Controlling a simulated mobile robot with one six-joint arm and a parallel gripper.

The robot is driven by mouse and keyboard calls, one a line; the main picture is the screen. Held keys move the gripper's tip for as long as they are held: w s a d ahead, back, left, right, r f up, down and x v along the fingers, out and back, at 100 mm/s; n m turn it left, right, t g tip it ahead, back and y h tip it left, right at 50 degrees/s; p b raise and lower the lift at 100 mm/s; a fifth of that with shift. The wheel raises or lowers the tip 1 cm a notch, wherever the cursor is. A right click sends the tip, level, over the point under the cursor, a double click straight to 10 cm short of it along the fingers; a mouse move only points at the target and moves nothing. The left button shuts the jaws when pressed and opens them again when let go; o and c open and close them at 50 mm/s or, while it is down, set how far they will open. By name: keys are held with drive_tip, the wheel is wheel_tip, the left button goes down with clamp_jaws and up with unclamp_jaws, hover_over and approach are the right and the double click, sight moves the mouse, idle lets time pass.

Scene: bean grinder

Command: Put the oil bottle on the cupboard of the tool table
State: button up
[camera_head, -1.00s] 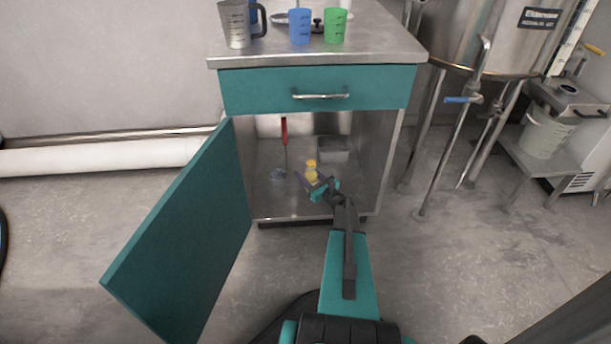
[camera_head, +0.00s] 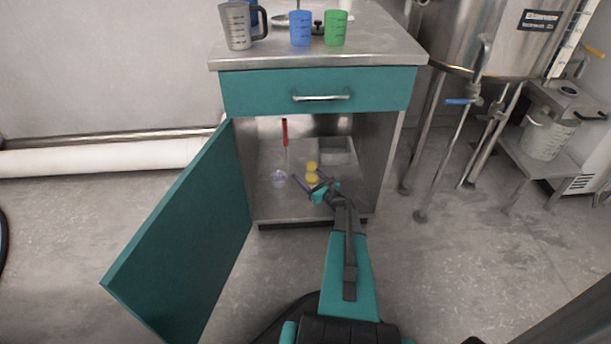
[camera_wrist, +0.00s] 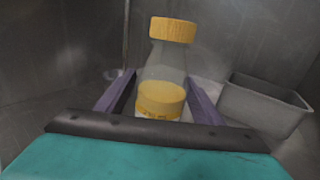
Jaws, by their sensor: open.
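The oil bottle (camera_wrist: 163,80), clear with a yellow cap and yellow oil, stands upright inside the open lower cupboard (camera_head: 270,205) of the tool table (camera_head: 320,53). It also shows small in the head view (camera_head: 312,167). My gripper (camera_head: 308,184) reaches into the cupboard. In the wrist view its purple fingers (camera_wrist: 160,95) are open, one on each side of the bottle. The bottle stands between them, with a gap visible on at least the right side. Its base is hidden behind my gripper body.
A grey bin (camera_wrist: 262,104) stands right of the bottle, and a red-handled tool (camera_head: 285,133) stands to its left. The teal door (camera_head: 185,235) is swung open to the left. The drawer (camera_head: 320,92) above is shut. Cups, including a green one (camera_head: 335,28), stand on top.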

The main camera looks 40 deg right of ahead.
sight(316, 183)
drive_tip(key=s+p, duration=0.1)
drive_tip(key=s, duration=0.3)
drive_tip(key=s+a+p, duration=0.1)
drive_tip(key=s, duration=0.2)
drive_tip(key=s+p, duration=0.1)
drive_tip(key=s, duration=0.3)
drive_tip(key=shift+s+a, duration=0.15)
drive_tip(key=shift+s, duration=0.2)
drive_tip(key=shift+s, duration=0.1)
